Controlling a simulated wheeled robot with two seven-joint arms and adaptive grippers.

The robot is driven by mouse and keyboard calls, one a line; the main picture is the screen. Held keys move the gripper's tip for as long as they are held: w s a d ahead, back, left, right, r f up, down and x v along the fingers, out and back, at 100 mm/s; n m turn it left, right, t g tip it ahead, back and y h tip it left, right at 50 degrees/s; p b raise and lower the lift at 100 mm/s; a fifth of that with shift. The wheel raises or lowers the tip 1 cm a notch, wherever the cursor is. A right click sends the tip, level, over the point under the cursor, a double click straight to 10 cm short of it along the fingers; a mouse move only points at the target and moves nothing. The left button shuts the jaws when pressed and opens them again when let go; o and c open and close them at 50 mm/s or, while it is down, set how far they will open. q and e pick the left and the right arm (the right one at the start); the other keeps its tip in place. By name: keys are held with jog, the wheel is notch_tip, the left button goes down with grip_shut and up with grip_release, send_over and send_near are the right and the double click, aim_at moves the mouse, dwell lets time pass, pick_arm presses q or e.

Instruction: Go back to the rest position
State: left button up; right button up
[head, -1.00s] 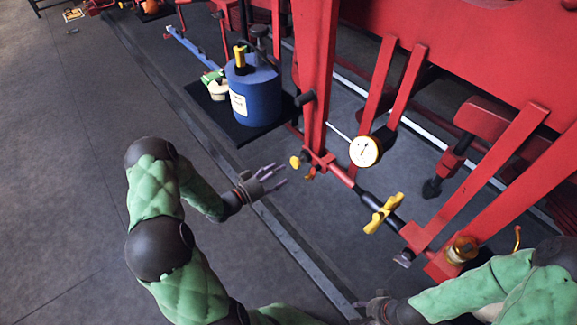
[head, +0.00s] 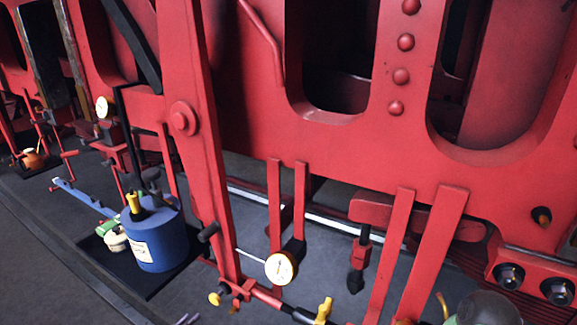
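My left gripper (head: 187,320) shows only its fingertips at the bottom edge, and they look apart with nothing between them. It is below and left of the yellow knob (head: 215,299) on the red pipe fitting, not touching it. My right gripper is out of view. A dark rounded joint of my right arm (head: 488,308) shows at the bottom right.
The red locomotive frame (head: 340,130) fills the upper view. A white-faced gauge (head: 281,269) and a yellow valve handle (head: 323,311) sit low in the middle. A blue canister (head: 160,242) stands on a black mat (head: 150,284). Grey floor at lower left is clear.

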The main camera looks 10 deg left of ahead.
pick_arm(q)
jog(key=d+f+n+g+y, duration=0.2)
jog(key=d+f+n+g, duration=0.35)
jog(key=d+f, duration=0.75)
jog(key=s+d+f+g, duration=0.2)
jog(key=s+d+g, duration=0.3)
jog(key=s, duration=0.4)
jog(key=s+d+f+g, duration=0.3)
jog(key=s+d+g, duration=0.2)
jog(key=s, duration=0.5)
jog(key=shift+s+d+f+m+g+y, duration=0.25)
jog(key=shift+d+m+g+y, duration=0.1)
jog(key=shift+d, duration=0.55)
